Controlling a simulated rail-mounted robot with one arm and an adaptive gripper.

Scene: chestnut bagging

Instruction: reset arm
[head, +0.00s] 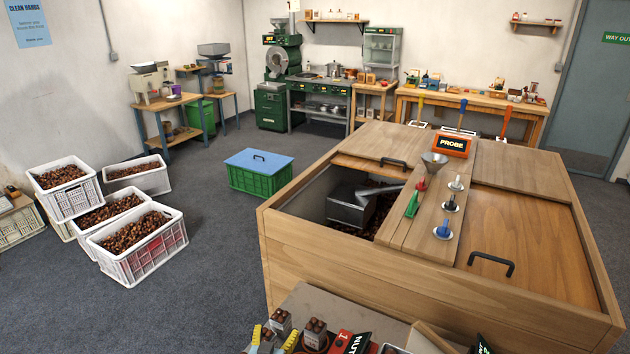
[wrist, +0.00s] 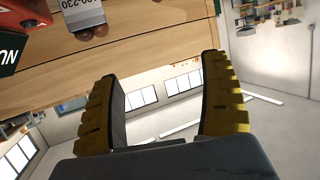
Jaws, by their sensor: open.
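My gripper (wrist: 163,78) shows in the wrist view with its two yellow, ridged fingers spread apart and nothing between them. Beyond the fingertips is a wooden face (wrist: 120,60) with a grey cup (wrist: 83,14) of chestnuts at the top edge, its label partly readable. In the head view two yellow finger-like tips show at the bottom edge, beside grey cups of chestnuts (head: 315,330). The rest of the arm is not seen there.
A large wooden bin (head: 400,290) stands at right, its left hatch open on chestnuts and a metal scoop (head: 350,207). A funnel (head: 434,160) and several coloured-handled tools sit on top. White crates (head: 170,250) of chestnuts and a lidded green crate (head: 258,180) stand on open floor.

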